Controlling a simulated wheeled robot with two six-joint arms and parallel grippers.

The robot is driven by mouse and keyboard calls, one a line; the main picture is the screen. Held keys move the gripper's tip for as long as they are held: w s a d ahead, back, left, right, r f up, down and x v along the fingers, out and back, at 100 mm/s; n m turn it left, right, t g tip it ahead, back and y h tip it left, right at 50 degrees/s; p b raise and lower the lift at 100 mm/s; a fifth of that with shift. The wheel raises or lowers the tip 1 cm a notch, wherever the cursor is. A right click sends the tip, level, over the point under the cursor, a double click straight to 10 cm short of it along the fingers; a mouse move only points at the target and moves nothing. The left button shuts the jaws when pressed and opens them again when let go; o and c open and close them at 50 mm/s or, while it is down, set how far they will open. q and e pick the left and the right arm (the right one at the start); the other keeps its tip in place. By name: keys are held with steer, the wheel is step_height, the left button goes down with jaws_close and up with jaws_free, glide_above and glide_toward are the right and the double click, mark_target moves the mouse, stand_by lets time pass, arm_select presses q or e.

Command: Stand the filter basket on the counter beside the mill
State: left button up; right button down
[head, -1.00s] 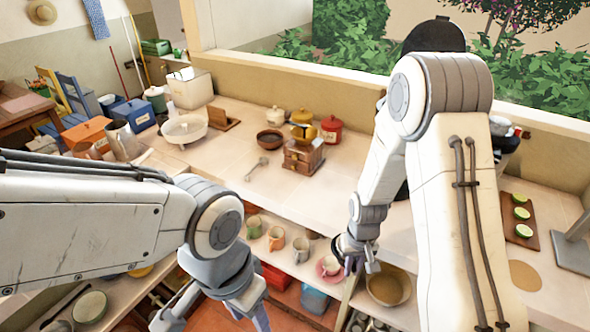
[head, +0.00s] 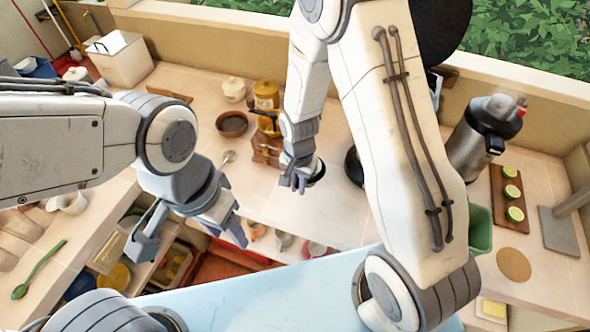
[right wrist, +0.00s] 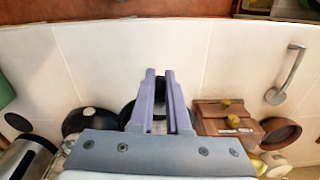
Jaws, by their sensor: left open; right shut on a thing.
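In the right wrist view the mill (right wrist: 222,118) is right of the fingers. My right gripper (head: 294,186) is over the counter to the right of the mill, shut on the dark filter basket (head: 318,171). Its fingers (right wrist: 160,76) hide much of the basket in the right wrist view; I cannot tell whether it touches the counter. My left gripper (head: 192,240) is open and empty in front of the counter.
A black rounded thing (head: 354,166) stands right of my right gripper. A steel flask (head: 478,142) and board with limes (head: 508,208) are farther right. Counter before my right gripper is clear.

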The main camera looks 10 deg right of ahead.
steer(key=shift+a+f+b, duration=0.1)
steer(key=shift+f+b, duration=2.3)
steer(key=shift+f, duration=0.4)
steer(key=shift+f+b, duration=0.45)
steer(key=shift+f, duration=0.15)
steer(key=shift+f+b, duration=0.45)
steer(key=shift+f, duration=0.15)
steer(key=c, duration=0.8)
jaws_free()
steer(key=shift+r, duration=0.1)
step_height(320, 180, up, 10)
steer(key=shift+r+b, duration=0.25)
steer(key=shift+b, duration=0.4)
steer(key=s+a+r+n, duration=0.2)
steer(key=s+r+n, duration=0.1)
steer(key=s+n, duration=0.2)
steer(key=s+a+r+n, duration=0.2)
steer(key=s+n, duration=0.3)
steer(key=s, duration=0.2)
steer(key=s+a+r+n+y+b, duration=0.1)
steer(key=s+a+r+n, duration=0.1)
steer(key=s+n, duration=0.3)
steer(key=shift+s+a+r, duration=0.35)
steer(key=shift+s+r, duration=0.45)
